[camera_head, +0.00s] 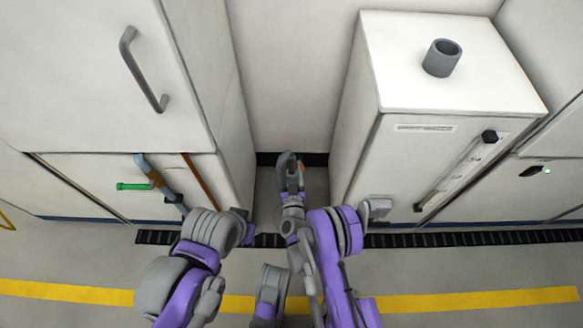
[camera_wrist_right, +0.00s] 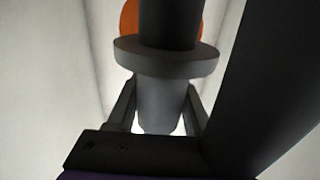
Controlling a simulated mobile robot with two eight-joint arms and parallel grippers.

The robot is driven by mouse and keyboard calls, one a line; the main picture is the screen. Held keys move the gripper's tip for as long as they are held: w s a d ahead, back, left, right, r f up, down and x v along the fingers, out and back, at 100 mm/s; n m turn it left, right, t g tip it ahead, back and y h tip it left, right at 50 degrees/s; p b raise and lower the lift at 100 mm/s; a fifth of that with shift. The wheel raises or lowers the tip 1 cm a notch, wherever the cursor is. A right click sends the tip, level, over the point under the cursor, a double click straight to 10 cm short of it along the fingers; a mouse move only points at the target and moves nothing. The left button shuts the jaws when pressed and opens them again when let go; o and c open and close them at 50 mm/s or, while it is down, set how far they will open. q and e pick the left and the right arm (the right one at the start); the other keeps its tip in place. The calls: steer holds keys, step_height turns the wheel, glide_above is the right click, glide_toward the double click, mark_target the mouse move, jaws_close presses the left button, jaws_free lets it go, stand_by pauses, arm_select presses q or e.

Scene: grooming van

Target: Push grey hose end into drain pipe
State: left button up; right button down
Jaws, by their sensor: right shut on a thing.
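My right gripper (camera_wrist_right: 158,108) is shut on a light grey cylinder, which looks like the grey hose end (camera_wrist_right: 160,95). A wide grey collar sits just above the fingers, and a darker cylinder (camera_wrist_right: 171,22) continues upward from it. I cannot tell if that is hose or drain pipe. In the head view the right gripper (camera_head: 291,172) reaches into the gap between the cabinets; its jaws are small there. An open grey pipe stub (camera_head: 441,58) stands on the right-hand white unit. My left arm ends near the left cabinet; its fingers cannot be made out.
White cabinets stand left (camera_head: 105,75) and right (camera_head: 400,155) of the narrow gap. A blue-grey pipe with a green handle (camera_head: 134,186) is at the left cabinet. An orange disc (camera_wrist_right: 129,20) shows behind the cylinder. A yellow line (camera_head: 440,302) crosses the open floor.

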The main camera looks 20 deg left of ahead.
steer(key=shift+f, duration=0.1)
steer(key=shift+s+d+f+b, duration=0.15)
steer(key=shift+f+b, duration=0.15)
steer(key=shift+f, duration=0.9)
steer(key=shift+w+f, duration=0.25)
steer(key=shift+f, duration=0.55)
steer(key=shift+s+f, duration=0.1)
steer(key=shift+f, duration=0.25)
steer(key=shift+c, duration=1.1)
jaws_free()
